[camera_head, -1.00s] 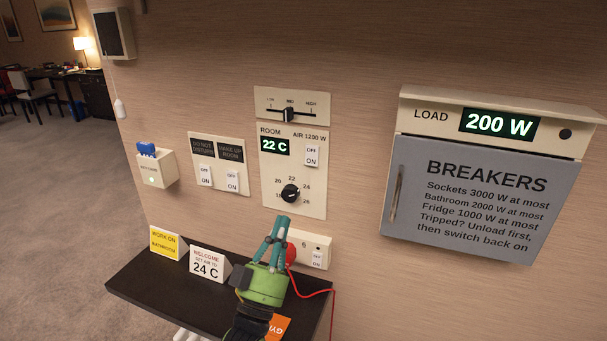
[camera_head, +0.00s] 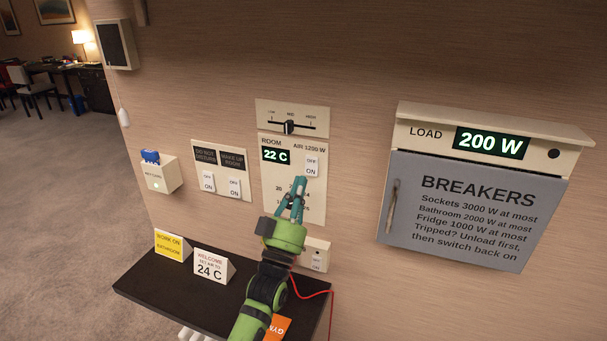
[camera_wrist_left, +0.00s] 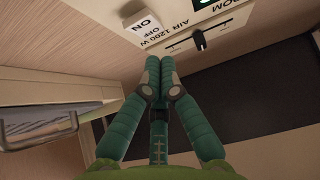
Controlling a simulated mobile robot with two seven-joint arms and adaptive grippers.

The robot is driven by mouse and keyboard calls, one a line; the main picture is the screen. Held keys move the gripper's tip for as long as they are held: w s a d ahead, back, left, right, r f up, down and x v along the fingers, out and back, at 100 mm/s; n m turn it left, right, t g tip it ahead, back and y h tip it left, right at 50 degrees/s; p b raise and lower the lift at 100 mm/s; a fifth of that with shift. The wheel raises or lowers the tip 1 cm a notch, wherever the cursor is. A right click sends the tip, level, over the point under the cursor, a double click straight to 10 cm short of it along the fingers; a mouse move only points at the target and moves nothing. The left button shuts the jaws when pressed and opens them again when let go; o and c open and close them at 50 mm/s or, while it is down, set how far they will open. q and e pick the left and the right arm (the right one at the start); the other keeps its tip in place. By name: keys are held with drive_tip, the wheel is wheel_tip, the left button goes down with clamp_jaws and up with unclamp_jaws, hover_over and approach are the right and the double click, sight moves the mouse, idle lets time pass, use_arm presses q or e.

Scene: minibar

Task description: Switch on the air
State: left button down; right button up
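The air panel (camera_head: 315,210) is on the wall, marked "AIR 1200 W", with a ROOM display (camera_head: 276,155) reading 22 C. Its white OFF/ON rocker switch (camera_head: 311,166) sits at the panel's upper right; it also shows in the left wrist view (camera_wrist_left: 145,28). My left gripper (camera_head: 298,181) has its teal fingers together, pointing up, just below the switch in the head view and covering most of the temperature dial. In the left wrist view its fingertips (camera_wrist_left: 160,60) meet with nothing between them; I cannot tell if they touch the panel. My right gripper is not in view.
A fan slider (camera_head: 289,126) is above the panel. Two switches (camera_head: 221,184) are to its left. The breaker box (camera_head: 470,210) with a LOAD display of 200 W juts out at right. A dark shelf (camera_head: 205,302) with signs and a red cord lies below.

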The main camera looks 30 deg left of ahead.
sight(311, 166)
use_arm(q)
drive_tip(key=shift+w+a+f+p, duration=0.15)
drive_tip(key=shift+w, duration=0.55)
drive_tip(key=shift+w+a+f+p, duration=0.1)
drive_tip(key=shift+w+a+p, duration=0.05)
drive_tip(key=shift+w, duration=0.5)
